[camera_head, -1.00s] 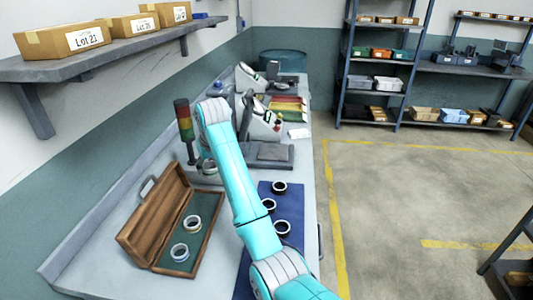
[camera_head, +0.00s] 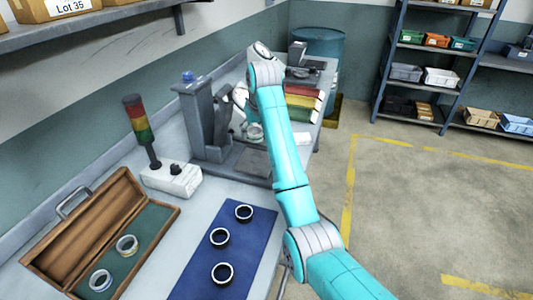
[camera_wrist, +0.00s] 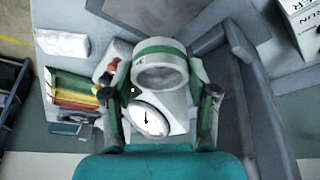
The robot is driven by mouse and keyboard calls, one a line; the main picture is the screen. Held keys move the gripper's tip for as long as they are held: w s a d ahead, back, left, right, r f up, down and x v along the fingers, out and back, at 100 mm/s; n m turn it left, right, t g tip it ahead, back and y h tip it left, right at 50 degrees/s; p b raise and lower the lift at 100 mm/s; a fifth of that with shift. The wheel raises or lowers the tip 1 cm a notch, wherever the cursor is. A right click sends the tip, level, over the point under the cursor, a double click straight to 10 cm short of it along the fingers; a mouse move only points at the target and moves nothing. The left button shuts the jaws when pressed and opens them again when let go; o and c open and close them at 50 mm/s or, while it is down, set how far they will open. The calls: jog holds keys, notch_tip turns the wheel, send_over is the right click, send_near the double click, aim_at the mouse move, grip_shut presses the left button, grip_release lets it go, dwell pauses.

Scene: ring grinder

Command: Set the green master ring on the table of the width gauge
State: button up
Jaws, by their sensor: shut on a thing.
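The green master ring (camera_wrist: 160,72), pale metal with a green band, is held between the two fingers of my gripper (camera_wrist: 160,96) in the wrist view. In the head view the ring (camera_head: 255,131) shows beside my arm, above a pale surface by the grey stand. A white dial gauge (camera_wrist: 149,119) with a round face lies below and beyond the ring in the wrist view. I take it for the width gauge; its table is partly hidden by the ring and fingers. I cannot tell whether the ring touches anything below.
A tall grey stand (camera_head: 204,122) rises close left of my arm. The signal lamp (camera_head: 140,122), blue mat (camera_head: 195,262) with dark rings and open wooden case (camera_head: 65,242) with two rings are nearer.

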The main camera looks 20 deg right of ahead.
send_over(255, 159)
jog(key=s, duration=0.1)
jog(key=f, duration=0.5)
jog(key=shift+s+d+f, duration=0.2)
jog(key=shift+a+f, duration=0.15)
jog(key=shift+f, duration=1.9)
jog(key=shift+f, duration=0.15)
jog(key=o, duration=1.3)
jog(key=shift+s+r, duration=0.1)
jog(key=shift+r, duration=0.35)
jog(key=v, duration=1.1)
jog(key=shift+r, duration=0.2)
